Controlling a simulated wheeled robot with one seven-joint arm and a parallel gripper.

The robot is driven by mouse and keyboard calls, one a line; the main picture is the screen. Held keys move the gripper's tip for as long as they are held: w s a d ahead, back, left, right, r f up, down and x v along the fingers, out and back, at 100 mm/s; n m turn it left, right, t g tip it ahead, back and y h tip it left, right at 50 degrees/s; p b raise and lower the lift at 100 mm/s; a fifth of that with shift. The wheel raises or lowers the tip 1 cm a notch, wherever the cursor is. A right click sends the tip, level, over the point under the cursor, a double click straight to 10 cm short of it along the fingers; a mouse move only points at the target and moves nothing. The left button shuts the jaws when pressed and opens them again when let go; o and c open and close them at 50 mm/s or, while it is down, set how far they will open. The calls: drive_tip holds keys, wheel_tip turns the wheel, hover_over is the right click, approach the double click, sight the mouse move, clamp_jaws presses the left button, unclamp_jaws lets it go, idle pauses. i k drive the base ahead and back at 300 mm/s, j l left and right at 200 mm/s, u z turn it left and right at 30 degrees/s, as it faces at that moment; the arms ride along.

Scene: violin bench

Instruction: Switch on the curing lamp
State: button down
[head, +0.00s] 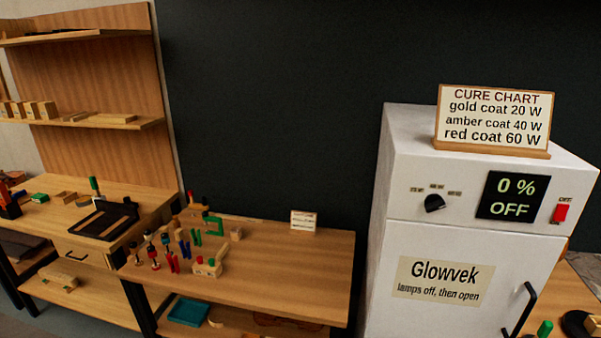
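The curing cabinet (400,240) is a white box at the right, labelled "Glowvek, lamps off, then open". Its upper panel carries a black dial (434,203) with small marks above it, too small to read. Beside the dial a dark display (511,196) reads "0 %" and "OFF". A red switch (561,212) sits at the panel's right, under a small label that seems to read "OFF". The cabinet door below has a black handle (521,309) on its right side and looks shut. My gripper is not in view.
A cure chart (495,120) on the cabinet lists gold 20 W, amber 40 W, red 60 W. A wooden bench (310,255) left of the cabinet holds several clamps and a small card (303,220). Shelving (90,80) stands at far left. Another wooden surface (572,300) lies at lower right.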

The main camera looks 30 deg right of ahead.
sight(560, 215)
drive_tip(key=z, duration=0.45)
drive_tip(key=i+z, duration=0.15)
drive_tip(key=z, duration=0.8)
drive_tip(key=i+z, duration=0.15)
drive_tip(key=z, duration=0.3)
